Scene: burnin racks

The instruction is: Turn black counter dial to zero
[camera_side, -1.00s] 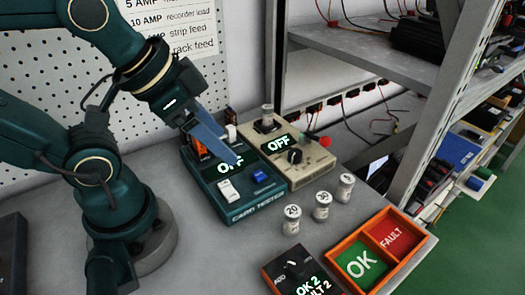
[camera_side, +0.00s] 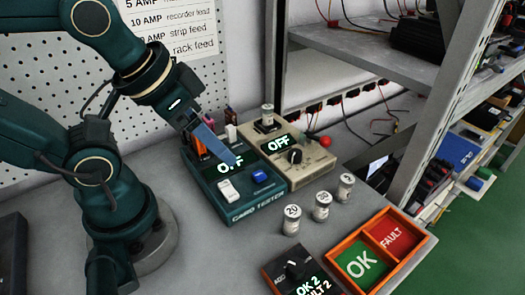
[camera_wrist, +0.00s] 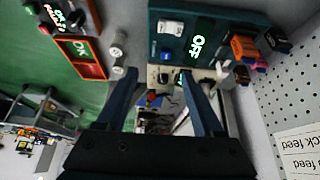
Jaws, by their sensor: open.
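The black counter box (camera_side: 275,273) is at the bottom of the side view, with a black dial (camera_side: 295,269) on top. Its lit display reads OK 2 and FAULT 2. The counter box (camera_wrist: 66,16) also shows small at the upper left of the wrist view. My gripper (camera_side: 222,146) is over the teal card tester, behind and to the left of the counter, away from the dial. In the wrist view my gripper (camera_wrist: 160,88) has its two blue fingers apart with nothing between them.
The teal card tester (camera_side: 240,205) and beige tester (camera_side: 312,170) both read OFF; the beige one has its own black knob. Several numbered cylinders (camera_side: 292,221) stand between them and the counter. An orange tray (camera_side: 402,262) with OK and FAULT sections adjoins the counter.

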